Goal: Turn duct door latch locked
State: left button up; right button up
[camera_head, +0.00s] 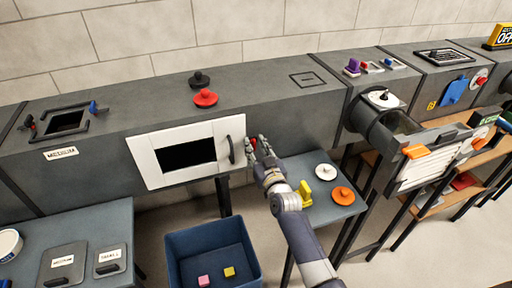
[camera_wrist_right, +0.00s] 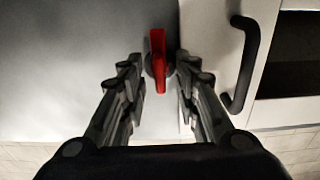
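The duct door (camera_head: 143,159) is a white panel with a dark window and a black handle (camera_head: 231,149), which also shows in the right wrist view (camera_wrist_right: 243,65). It appears flush with the grey duct. The red latch (camera_wrist_right: 158,62) sits beside the door's handle edge, with its lever upright in the right wrist view. In the head view only a bit of red latch (camera_head: 252,142) shows next to my right gripper (camera_head: 262,148). My right gripper (camera_wrist_right: 157,68) is open, with one finger on each side of the latch and small gaps visible. My left gripper is not in view.
A blue bin (camera_head: 172,251) with a pink and a yellow block stands below the door. A small table (camera_head: 318,211) with a yellow part and an orange disc is right of my arm. Red and black knobs (camera_head: 205,98) sit on the duct top.

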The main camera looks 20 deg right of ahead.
grip_shut()
jog(key=shift+m, duration=0.5)
jog(key=m, duration=1.6)
jog(key=shift+d+f+m, duration=0.2)
jog(key=shift+f+m, duration=0.05)
jog(key=shift+m, duration=0.15)
dwell(0.4)
